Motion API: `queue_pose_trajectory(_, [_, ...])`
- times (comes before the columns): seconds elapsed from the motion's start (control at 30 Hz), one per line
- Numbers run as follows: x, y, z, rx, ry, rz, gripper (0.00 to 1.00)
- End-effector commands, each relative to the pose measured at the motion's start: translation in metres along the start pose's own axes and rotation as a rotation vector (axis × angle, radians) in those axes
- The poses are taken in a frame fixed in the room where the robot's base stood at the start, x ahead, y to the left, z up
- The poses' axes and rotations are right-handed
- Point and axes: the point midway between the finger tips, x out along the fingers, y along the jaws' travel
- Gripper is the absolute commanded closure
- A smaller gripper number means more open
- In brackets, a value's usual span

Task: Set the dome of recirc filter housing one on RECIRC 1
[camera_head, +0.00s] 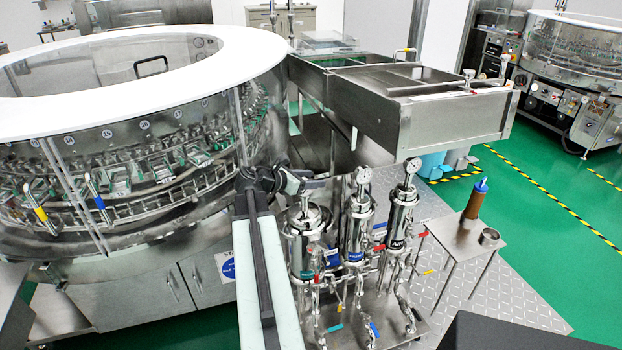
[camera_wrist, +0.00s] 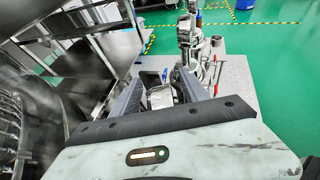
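Three upright steel filter housings stand in a row in the head view: a left one (camera_head: 303,246), a middle one (camera_head: 357,228) and a right one (camera_head: 401,216) with a label that seems to read AIR. I cannot read the left label. A rounded steel top (camera_head: 306,218) shows on the left housing; whether it is seated cannot be told. My gripper (camera_head: 318,183) is above it. In the wrist view my gripper (camera_wrist: 160,90) has its fingers apart, with a silvery steel part (camera_wrist: 160,97) visible between them. I see no clear finger contact with it.
A small side table (camera_head: 462,238) at right holds a brown cylinder (camera_head: 473,204) with a blue tip and a steel cup (camera_head: 489,237). The round washer (camera_head: 130,150) stands at left. A steel trough (camera_head: 450,117) is behind the housings. Valves and pipes crowd the housings' front.

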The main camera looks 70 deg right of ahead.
Motion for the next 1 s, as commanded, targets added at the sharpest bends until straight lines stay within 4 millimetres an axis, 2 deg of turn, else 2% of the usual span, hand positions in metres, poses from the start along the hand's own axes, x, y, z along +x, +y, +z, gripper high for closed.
queue_pose_trajectory(0.13, [-0.011,0.0,0.001,-0.001,0.0,0.002,0.47])
queue_pose_trajectory(0.4, [-0.063,0.0,0.003,-0.002,-0.002,0.003,0.47])
queue_pose_trajectory(0.5, [-0.074,0.001,0.002,-0.002,-0.002,0.001,0.47])
queue_pose_trajectory(1.0, [-0.079,0.001,0.0,-0.001,-0.002,0.001,0.47])
